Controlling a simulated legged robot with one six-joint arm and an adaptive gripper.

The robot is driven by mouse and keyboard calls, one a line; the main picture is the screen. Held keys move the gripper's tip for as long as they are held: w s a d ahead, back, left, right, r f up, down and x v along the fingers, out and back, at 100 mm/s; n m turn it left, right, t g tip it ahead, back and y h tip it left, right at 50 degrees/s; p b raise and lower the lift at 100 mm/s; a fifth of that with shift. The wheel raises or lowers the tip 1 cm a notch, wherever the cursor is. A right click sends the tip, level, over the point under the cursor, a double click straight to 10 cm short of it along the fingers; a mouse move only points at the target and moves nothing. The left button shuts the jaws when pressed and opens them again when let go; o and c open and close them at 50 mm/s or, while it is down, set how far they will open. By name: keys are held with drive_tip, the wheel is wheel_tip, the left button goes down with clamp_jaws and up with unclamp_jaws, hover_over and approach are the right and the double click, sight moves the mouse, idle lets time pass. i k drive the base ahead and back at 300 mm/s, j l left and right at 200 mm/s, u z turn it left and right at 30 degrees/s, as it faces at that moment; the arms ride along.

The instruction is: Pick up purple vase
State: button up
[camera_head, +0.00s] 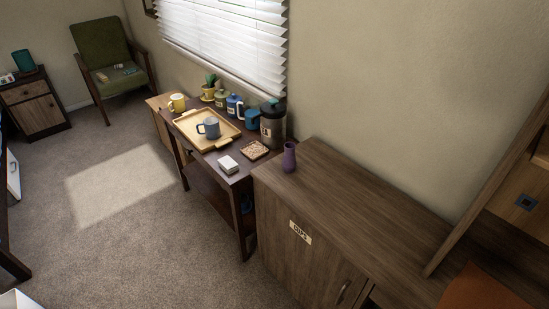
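My gripper and arm do not show in this view.
A dark side table (235,181) adjoins the cabinet's left, with a yellow tray (187,125), a blue-grey mug (209,127), a large grey container (272,124) and a white box (228,165). The cabinet top right of the vase is clear. Carpet (130,240) lies open at left.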

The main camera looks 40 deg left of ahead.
sight(289, 163)
drive_tip(key=u, duration=1.65)
drive_tip(key=z, duration=0.65)
drive_tip(key=i+j+z, duration=0.1)
drive_tip(key=j+z, duration=1.45)
drive_tip(key=j, duration=0.8)
drive_tip(key=k+j+z, duration=0.15)
drive_tip(key=j, duration=0.8)
drive_tip(key=i+j, duration=0.15)
